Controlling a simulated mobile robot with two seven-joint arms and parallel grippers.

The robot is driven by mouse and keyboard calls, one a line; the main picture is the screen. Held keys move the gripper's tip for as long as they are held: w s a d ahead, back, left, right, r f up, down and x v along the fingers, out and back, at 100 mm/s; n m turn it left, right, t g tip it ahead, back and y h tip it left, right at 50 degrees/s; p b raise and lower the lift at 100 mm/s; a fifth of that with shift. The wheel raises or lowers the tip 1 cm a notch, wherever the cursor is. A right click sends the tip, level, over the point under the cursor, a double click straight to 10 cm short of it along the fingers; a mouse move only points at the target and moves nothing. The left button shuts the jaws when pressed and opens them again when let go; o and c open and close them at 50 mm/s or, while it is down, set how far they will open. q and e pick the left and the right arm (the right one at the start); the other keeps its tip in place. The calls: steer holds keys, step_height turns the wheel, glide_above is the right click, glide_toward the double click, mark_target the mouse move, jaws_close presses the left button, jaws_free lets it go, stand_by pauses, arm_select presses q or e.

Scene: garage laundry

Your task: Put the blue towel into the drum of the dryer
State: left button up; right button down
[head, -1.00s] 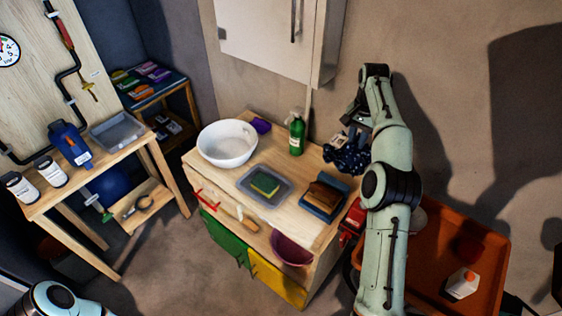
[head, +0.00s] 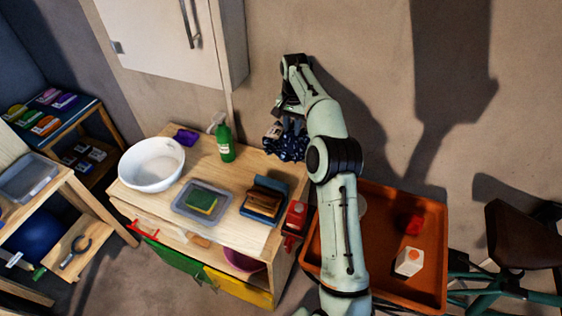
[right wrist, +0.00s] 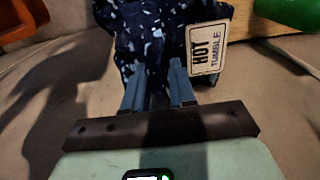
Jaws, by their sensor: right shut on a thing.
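The blue towel (head: 290,147) is dark blue with pale spots and hangs crumpled from my right gripper (head: 283,112), beside the back right corner of the wooden cabinet top. In the right wrist view the towel (right wrist: 150,38) lies between and beyond the fingers of my right gripper (right wrist: 157,82), which is shut on it. A white tag (right wrist: 208,48) reading "HOT TUMBLE" hangs at its right side. My arm hides part of the gripper in the head view. My left gripper is not in view. No dryer or drum shows.
The cabinet top (head: 215,235) holds a white bowl (head: 152,163), a green spray bottle (head: 225,140) and a grey tray (head: 180,207) with a sponge. An orange tray (head: 385,280) stands right of it. A white wall cabinet (head: 165,40) hangs above.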

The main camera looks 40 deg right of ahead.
step_height(320, 180, down, 17)
stand_by(0.4)
steer(key=shift+f, duration=0.1)
steer(key=c, duration=0.9)
jaws_free()
